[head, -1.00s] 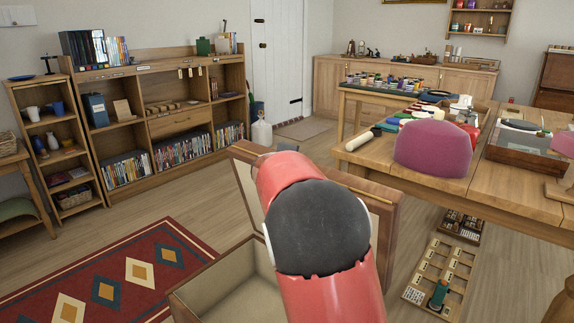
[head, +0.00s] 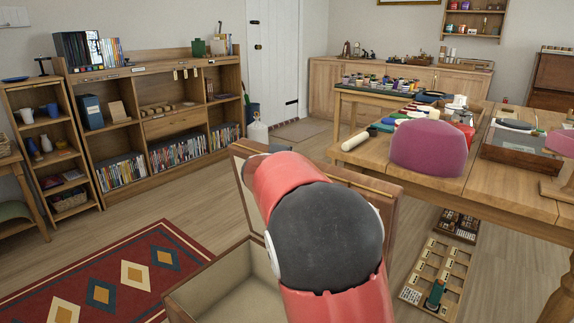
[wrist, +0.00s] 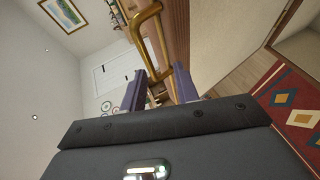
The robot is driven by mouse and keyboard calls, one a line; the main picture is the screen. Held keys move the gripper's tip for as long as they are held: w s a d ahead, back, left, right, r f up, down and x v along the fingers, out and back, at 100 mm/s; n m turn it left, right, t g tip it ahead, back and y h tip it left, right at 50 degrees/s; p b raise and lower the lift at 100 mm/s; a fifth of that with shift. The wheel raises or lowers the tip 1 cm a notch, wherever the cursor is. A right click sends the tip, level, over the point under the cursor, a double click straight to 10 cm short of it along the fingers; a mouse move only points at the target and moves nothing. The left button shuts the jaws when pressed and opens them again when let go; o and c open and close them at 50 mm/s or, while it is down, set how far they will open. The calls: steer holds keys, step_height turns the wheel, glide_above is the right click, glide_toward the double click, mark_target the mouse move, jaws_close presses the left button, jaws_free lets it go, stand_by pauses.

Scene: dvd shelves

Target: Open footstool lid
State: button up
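The footstool is a wooden box with a pale lining (head: 222,285), below centre in the head view. Its wood-framed lid (head: 385,208) stands raised, well away from the box opening; my red arm covers its middle. In the wrist view a brass handle (wrist: 146,22) is fixed along a wooden edge (wrist: 180,40). My gripper (wrist: 160,88) has its two fingers apart, with part of the brass handle showing in the gap between the tips. Firm contact cannot be made out. The gripper is hidden behind my arm in the head view.
A wooden table (head: 490,185) with a pink cushion (head: 430,148) stands right of the lid. Trays (head: 440,275) lie on the floor below it. A patterned rug (head: 110,275) is at the left. Shelves (head: 150,105) line the back left wall. Open floor lies between.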

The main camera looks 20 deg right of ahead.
steer(key=shift+b+v, duration=0.3)
steer(key=shift+v, duration=2.35)
steer(key=shift+c, duration=0.3)
